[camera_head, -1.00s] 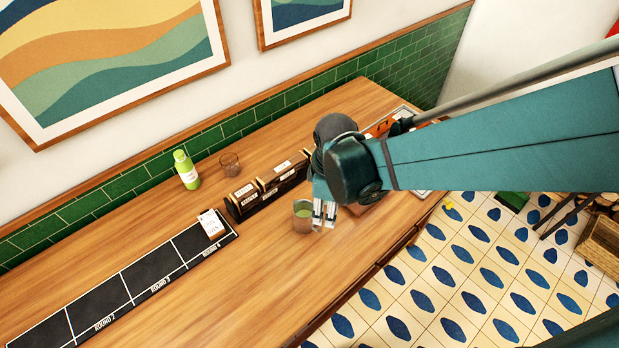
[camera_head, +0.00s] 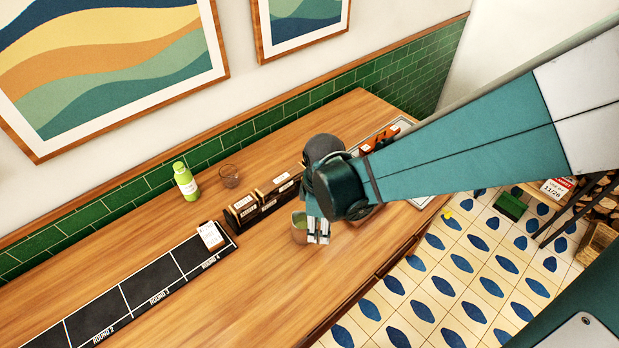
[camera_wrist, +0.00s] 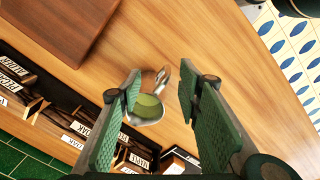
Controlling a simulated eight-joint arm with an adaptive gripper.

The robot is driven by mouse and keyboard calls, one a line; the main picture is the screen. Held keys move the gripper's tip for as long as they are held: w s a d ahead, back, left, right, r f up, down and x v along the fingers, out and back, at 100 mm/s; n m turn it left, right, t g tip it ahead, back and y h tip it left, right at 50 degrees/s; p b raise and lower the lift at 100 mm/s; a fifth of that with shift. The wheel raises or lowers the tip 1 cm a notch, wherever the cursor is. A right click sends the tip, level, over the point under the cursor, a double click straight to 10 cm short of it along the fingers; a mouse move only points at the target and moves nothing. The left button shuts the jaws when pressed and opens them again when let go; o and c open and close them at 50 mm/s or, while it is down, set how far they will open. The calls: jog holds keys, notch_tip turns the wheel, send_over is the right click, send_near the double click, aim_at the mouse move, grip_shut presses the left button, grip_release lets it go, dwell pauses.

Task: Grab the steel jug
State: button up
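The steel jug (camera_head: 299,231) stands upright on the wooden counter, with something green showing inside it. In the wrist view the jug (camera_wrist: 148,118) shows its round mouth from above, with the handle pointing up in the picture. My gripper (camera_head: 318,239) is beside it on the right in the head view and overlaps its edge. In the wrist view my gripper (camera_wrist: 160,86) is open, its two green-padded fingers apart with the jug showing in the gap. Nothing is gripped. Whether a finger touches the jug cannot be told.
Dark labelled boxes (camera_head: 243,210) stand close behind the jug. A green bottle (camera_head: 185,181) and an empty glass (camera_head: 229,176) stand near the tiled wall. The front counter is clear.

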jog(key=shift+f, duration=0.55)
jog(key=shift+f, duration=0.1)
jog(key=shift+s+f+b, duration=0.1)
jog(key=shift+f+b, duration=0.2)
jog(key=shift+f, duration=2.2)
grip_shut()
